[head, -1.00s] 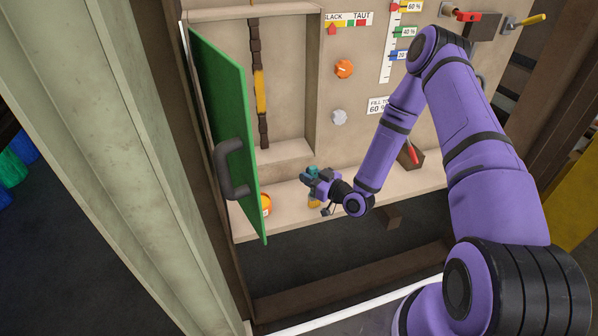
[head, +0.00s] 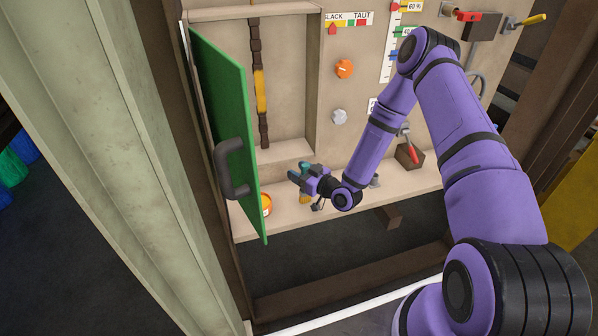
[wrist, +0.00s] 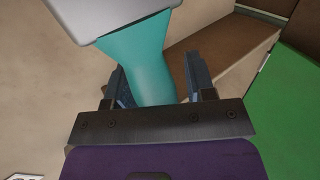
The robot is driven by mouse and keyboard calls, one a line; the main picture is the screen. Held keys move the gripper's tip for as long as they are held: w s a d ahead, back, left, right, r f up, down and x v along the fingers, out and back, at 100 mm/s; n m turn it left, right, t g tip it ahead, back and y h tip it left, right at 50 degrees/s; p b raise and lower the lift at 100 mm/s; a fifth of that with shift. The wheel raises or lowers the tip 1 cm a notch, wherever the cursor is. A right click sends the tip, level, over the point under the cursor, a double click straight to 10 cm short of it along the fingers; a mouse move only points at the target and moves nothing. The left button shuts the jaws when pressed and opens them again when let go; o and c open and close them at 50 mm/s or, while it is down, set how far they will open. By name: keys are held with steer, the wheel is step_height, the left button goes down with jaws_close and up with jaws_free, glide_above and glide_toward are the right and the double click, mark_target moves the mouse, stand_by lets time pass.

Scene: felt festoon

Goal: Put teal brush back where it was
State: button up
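The teal brush (wrist: 146,68) is between my gripper's (wrist: 160,88) two fingers in the wrist view. Its teal handle flares toward a pale grey-white part at the top of that picture. In the head view my gripper (head: 305,179) holds the brush, a small teal patch (head: 297,174), above the shelf (head: 330,200) and right of the open green door. Much of the brush is hidden by the gripper in the head view.
The green door (head: 225,120) with its dark handle (head: 228,170) stands open on the left. An orange pot (head: 266,206) is on the shelf behind its edge. A yellowish item (head: 305,199) shows below my gripper. A brown block (head: 409,156) with a red-handled tool is to the right.

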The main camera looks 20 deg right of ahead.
steer(key=v, duration=1.1)
steer(key=w+d+r+n+g+h, duration=0.25)
steer(key=w+r+g+h, duration=0.2)
steer(key=r, duration=0.85)
steer(key=s+d+r+m+g+h, duration=0.1)
steer(key=s+d+r+h, duration=0.15)
steer(key=r, duration=0.45)
steer(key=s+d+r+m+h, duration=0.1)
steer(key=r+m+h, duration=0.15)
steer(key=r, duration=0.45)
steer(key=s+a+r+m+g+h, duration=0.1)
steer(key=s+r+m+g+h, duration=0.15)
steer(key=s+r, duration=1)
steer(key=s+a+r+m+g+y, duration=0.1)
steer(key=s+r, duration=0.1)
steer(key=s, duration=0.6)
steer(key=s+a+r+m+y, duration=0.1)
steer(key=s+a+r+m, duration=0.1)
steer(key=s, duration=0.7)
steer(key=shift+a+g, duration=0.25)
steer(key=shift+g, duration=0.15)
